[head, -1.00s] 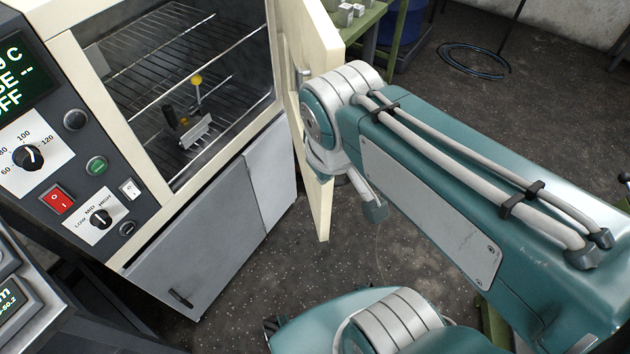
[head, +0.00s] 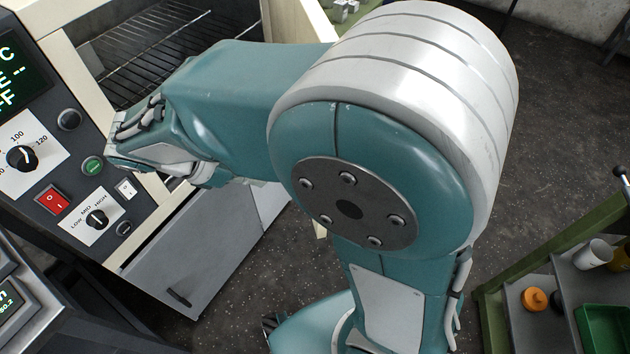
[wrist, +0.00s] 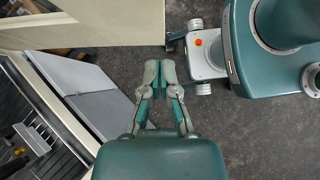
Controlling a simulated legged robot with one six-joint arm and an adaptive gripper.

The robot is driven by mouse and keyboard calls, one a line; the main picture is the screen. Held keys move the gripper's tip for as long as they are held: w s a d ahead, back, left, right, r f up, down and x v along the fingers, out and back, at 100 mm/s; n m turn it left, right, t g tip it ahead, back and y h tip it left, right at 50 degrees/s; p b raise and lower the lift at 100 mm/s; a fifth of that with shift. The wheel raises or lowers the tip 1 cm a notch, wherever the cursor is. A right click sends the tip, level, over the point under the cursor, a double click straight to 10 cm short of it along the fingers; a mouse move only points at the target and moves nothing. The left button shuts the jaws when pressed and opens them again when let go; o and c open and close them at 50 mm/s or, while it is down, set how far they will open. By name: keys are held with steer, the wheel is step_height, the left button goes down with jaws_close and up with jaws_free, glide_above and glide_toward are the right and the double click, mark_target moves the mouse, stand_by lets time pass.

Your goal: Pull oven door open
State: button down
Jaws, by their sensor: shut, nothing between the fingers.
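The oven (head: 55,45) is a cream-framed cabinet at the left of the head view, with wire racks visible inside its open chamber. Its cream door (head: 290,35) stands swung open at the chamber's right side, largely hidden behind my arm. In the wrist view the door (wrist: 100,28) looks like the broad cream panel across the top left. My gripper (wrist: 160,73) is shut and empty, with floor behind its fingertips. It appears apart from the door, below its edge in the picture. In the head view my arm hides part of the chamber, and the fingers cannot be made out.
The oven's control panel (head: 60,150) with knobs and a red switch is close to my wrist in the head view. Grey lower cabinet doors (head: 180,265) are below. A green-framed cart (head: 545,265) with a cup and green bin stands at right. Dark floor lies between.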

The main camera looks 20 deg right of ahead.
steer(key=d+r+x, duration=0.2)
steer(key=x, duration=1.1)
